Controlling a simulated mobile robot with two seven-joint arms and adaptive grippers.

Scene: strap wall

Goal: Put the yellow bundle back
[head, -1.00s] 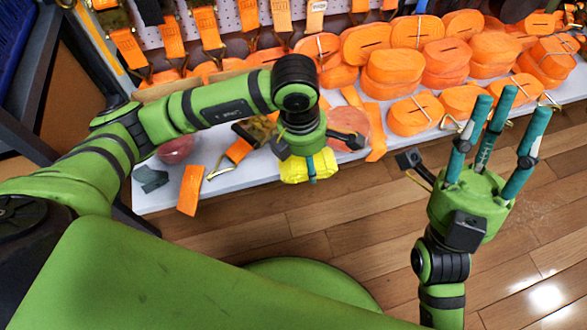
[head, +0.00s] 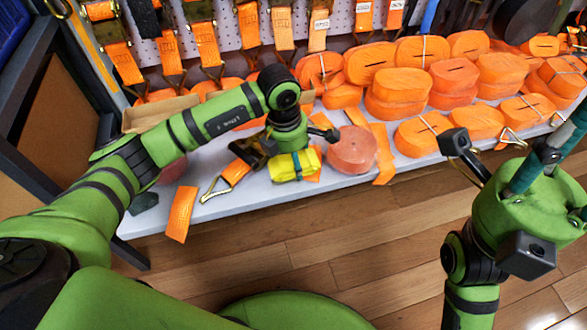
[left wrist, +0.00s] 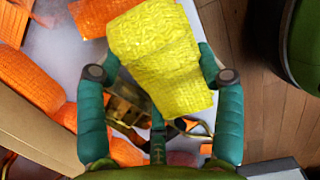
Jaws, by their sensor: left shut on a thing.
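The yellow bundle (head: 285,167) is a rolled, woven strap. My left gripper (head: 294,163) is shut on it over the front part of the shelf. In the left wrist view, the yellow bundle (left wrist: 160,55) lies between the teal fingers of the left gripper (left wrist: 161,74), one on each side. Whether its underside touches the shelf is hard to tell. My right gripper (head: 556,150) is at the right edge, fingers spread and empty, partly cut off by the frame.
The grey-white shelf (head: 235,206) holds several orange strap rolls (head: 397,85) at centre and right. A paler, reddish-orange roll (head: 352,150) stands just right of the bundle. A loose orange strap (head: 180,214) hangs over the front edge. Straps hang on the pegboard behind. Wooden floor in front is clear.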

